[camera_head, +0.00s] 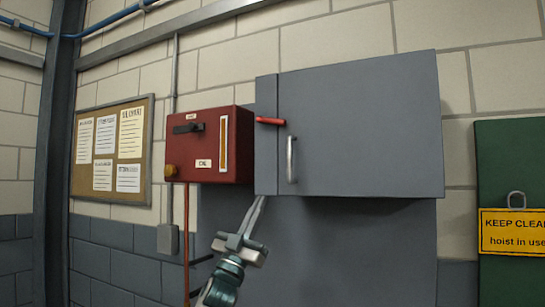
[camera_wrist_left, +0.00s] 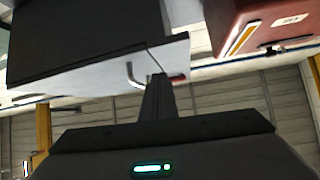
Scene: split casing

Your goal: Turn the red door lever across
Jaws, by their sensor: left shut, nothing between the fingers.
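The red door lever (camera_head: 270,121) is on the front of a grey cabinet (camera_head: 360,130), near the top of its left strip. It lies roughly level, and its right end reaches over the seam onto the door's edge. A silver door handle (camera_head: 291,160) stands upright below it. My left gripper (camera_head: 259,203) is shut and empty, below the cabinet's lower left corner, fingers pointing up. In the left wrist view, the shut fingers (camera_wrist_left: 160,80) point at the cabinet, with part of the red lever (camera_wrist_left: 178,78) showing beside the tips. My right gripper is not in view.
A red box (camera_head: 209,145) with a black switch and an orange knob is fixed just left of the cabinet. A notice board (camera_head: 112,150) hangs further left. A green panel (camera_head: 510,165) with a yellow sign (camera_head: 512,232) is at the right. The space before the door is clear.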

